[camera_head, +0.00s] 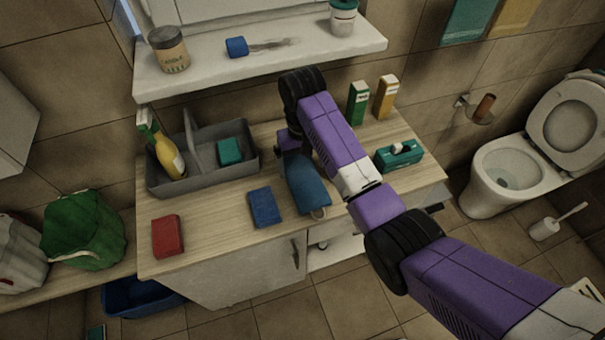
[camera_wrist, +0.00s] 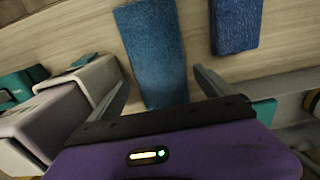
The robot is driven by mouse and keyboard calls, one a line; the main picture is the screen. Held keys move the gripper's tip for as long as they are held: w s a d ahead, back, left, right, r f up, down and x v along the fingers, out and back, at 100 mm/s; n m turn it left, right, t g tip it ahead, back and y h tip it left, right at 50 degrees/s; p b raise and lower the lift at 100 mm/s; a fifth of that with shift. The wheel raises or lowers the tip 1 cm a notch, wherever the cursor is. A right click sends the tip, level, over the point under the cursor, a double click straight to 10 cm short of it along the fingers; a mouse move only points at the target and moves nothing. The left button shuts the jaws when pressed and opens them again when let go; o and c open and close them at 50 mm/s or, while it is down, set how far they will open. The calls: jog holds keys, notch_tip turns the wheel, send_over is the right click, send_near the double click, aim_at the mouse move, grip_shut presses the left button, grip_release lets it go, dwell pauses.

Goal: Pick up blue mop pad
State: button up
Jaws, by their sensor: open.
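The blue mop pad, a long flat blue piece with a small loop at its front end, lies on the wooden counter in the head view (camera_head: 308,190). It also shows in the wrist view (camera_wrist: 150,45), its near end hidden by my gripper's body. My gripper (camera_wrist: 160,78) is open, with one finger on each side of the pad and nothing held. In the head view my gripper (camera_head: 291,150) is over the pad's back end, partly hidden by my arm. I cannot tell whether the fingers touch the pad.
A shorter blue pad (camera_head: 264,207) lies close to the left, also in the wrist view (camera_wrist: 236,24). A red block (camera_head: 167,236) lies farther left. A grey caddy (camera_head: 200,182) stands behind left, a teal box (camera_head: 399,155) to the right. A shelf (camera_head: 300,48) overhangs the back.

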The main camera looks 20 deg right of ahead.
aim_at(302, 175)
jog(key=shift+f, duration=1.7)
jog(key=c, duration=1.1)
jog(key=shift+c, duration=0.2)
jog(key=shift+r, duration=0.15)
